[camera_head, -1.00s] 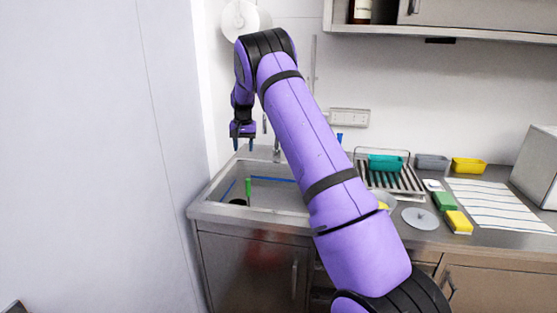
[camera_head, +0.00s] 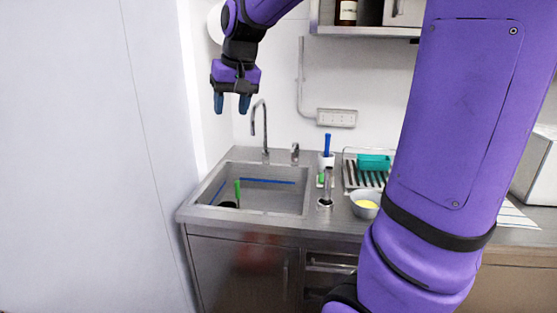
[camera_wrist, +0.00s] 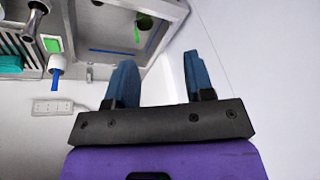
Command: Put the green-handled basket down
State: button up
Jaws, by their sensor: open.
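An upright green handle (camera_head: 237,190) shows inside the left part of the steel sink (camera_head: 313,188). A dark round shape is beside its foot; I cannot make out the rest of the basket. The green handle also shows in the wrist view (camera_wrist: 137,35), within the sink at the top. My gripper (camera_head: 231,105) is high above the sink's left side, fingers pointing down. Its two blue fingers are apart with nothing between them, as the wrist view (camera_wrist: 158,72) also shows. It is well clear of the handle.
A tap (camera_head: 265,128) rises behind the sink. A blue-handled tool (camera_head: 327,143) stands in a white holder right of it. A metal bowl (camera_head: 364,212) and a rack with a teal tub (camera_head: 374,162) are farther right. A wall (camera_head: 80,160) closes the left side.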

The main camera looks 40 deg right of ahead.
jog(key=s+a+f+n+t, duration=0.1)
jog(key=s+a+f, duration=0.1)
jog(key=s, duration=0.9)
jog(key=s+a+f+n, duration=0.2)
jog(key=s+a, duration=0.2)
jog(key=s, duration=0.7)
jog(key=shift+s+t+h, duration=0.25)
jog(key=shift+t+h, duration=0.05)
jog(key=shift+t, duration=0.1)
jog(key=shift+a, duration=0.1)
